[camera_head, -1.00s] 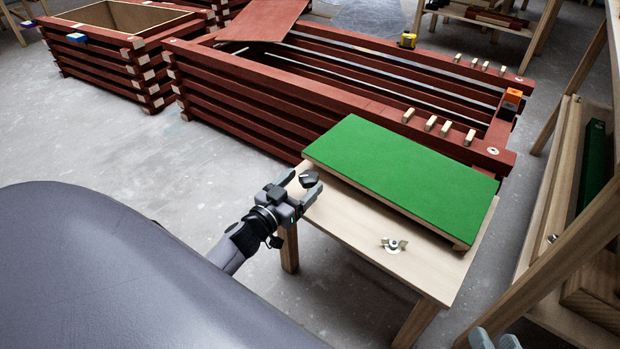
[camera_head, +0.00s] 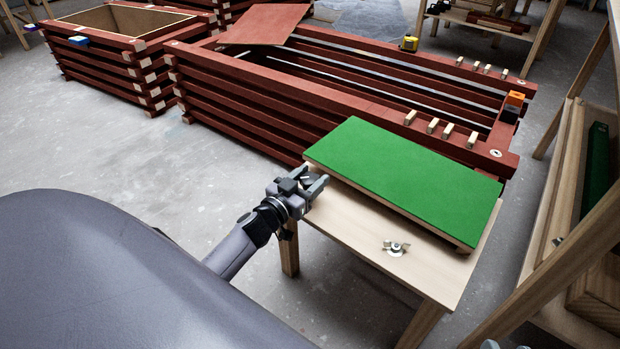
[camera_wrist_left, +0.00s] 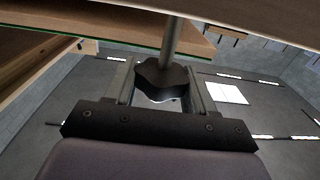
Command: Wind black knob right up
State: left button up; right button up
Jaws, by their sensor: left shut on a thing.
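The black knob (camera_wrist_left: 162,78) is a lobed knob on a grey metal rod, below the wooden edge in the left wrist view. My left gripper (camera_wrist_left: 162,88) has one finger on each side of it and is shut on it. In the head view my left gripper (camera_head: 316,186) is at the left corner of the small wooden table (camera_head: 350,225), and the knob is mostly hidden by the gripper. Only two separate grey tips of my right gripper (camera_head: 506,346) show at the bottom edge of the head view.
A green-topped board (camera_head: 405,180) lies on the table, with a metal wing nut (camera_head: 396,247) in front of it. Red batten frames (camera_head: 250,115) stand behind. A wooden rack (camera_head: 545,270) stands at the right. The grey floor is open at the left.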

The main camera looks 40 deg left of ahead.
pick_arm(q)
jog(key=shift+m+h, duration=0.3)
jog(key=shift+h, duration=0.2)
pick_arm(e)
jog(key=shift+w+a+r, duration=0.1)
jog(key=shift+r, duration=0.05)
pick_arm(q)
jog(key=m+h+p, duration=0.1)
jog(key=m+h, duration=0.1)
jog(key=shift+a+g+h, duration=0.15)
jog(key=shift+g+h, duration=0.15)
jog(key=shift+h, duration=0.1)
jog(key=shift+f+m+g+h, duration=0.1)
jog(key=shift+m+g+h, duration=0.3)
jog(key=shift+m+h, duration=0.6)
jog(key=shift+m+g+h+b, duration=0.4)
jog(key=shift+m+h+b, duration=0.15)
jog(key=shift+h, duration=0.65)
jog(key=shift+f+m+g+h+b, duration=0.1)
jog(key=shift+m+g+h+b, duration=0.2)
jog(key=shift+h, duration=0.1)
jog(key=shift+m+g+h+b, duration=0.55)
jog(key=shift+g+h+b, duration=0.1)
jog(key=shift+h, duration=0.25)
pick_arm(e)
jog(key=shift+s+d+n+t, duration=0.3)
jog(key=shift+d+t, duration=0.2)
jog(key=shift+d, duration=0.2)
pick_arm(q)
jog(key=shift+m, duration=0.3)
